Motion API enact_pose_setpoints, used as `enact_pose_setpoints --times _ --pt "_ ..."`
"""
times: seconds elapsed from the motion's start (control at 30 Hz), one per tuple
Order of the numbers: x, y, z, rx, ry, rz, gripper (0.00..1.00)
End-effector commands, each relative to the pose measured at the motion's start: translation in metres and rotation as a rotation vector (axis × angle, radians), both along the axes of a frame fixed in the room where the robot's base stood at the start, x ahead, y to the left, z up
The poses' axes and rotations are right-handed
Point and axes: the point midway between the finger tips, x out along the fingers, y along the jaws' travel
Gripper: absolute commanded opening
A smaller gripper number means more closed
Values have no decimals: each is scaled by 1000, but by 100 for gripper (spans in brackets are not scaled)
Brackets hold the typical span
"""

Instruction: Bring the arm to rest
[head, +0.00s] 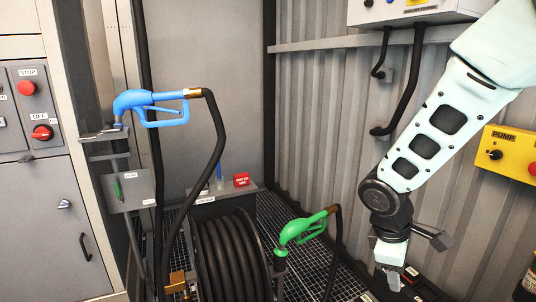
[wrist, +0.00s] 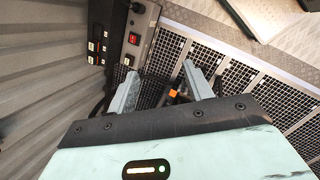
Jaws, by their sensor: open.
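My arm comes in from the upper right of the head view and bends down at its dark wrist joint. My gripper (head: 392,280) hangs low at the right, pointing down, to the right of the green nozzle. In the wrist view its two grey fingers (wrist: 160,88) stand apart with nothing held between them. Floor grating shows between and beyond the fingers. A small orange thing shows past the fingers; I cannot tell what it is.
A blue nozzle (head: 150,105) sits in a holder at left. A green nozzle (head: 300,232) stands beside the black hose reel (head: 232,262). A yellow pump box (head: 508,152) is on the right wall. A dark switch panel (wrist: 112,40) lies near the fingers.

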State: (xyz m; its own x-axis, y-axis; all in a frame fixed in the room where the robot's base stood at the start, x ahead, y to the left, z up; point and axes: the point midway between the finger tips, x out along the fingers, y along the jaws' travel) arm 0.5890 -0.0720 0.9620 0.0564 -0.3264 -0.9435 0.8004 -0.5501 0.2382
Motion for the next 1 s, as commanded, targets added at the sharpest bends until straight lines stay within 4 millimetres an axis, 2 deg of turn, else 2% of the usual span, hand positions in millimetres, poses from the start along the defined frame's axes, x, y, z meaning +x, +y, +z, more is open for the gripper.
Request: enact_pose_setpoints --times 0.03,0.1,0.2,0.3,0.4,0.57,1.0 --pt "-23 26 11 75 -8 -33 51" --pt "-58 60 25 169 -9 -86 51" --pt "-110 97 42 273 -3 -153 51" --pt "-152 118 53 337 6 -207 51" --pt "-182 128 59 371 13 -243 51" --pt "-201 134 61 389 17 -269 51" --pt "-201 134 61 390 18 -270 51"
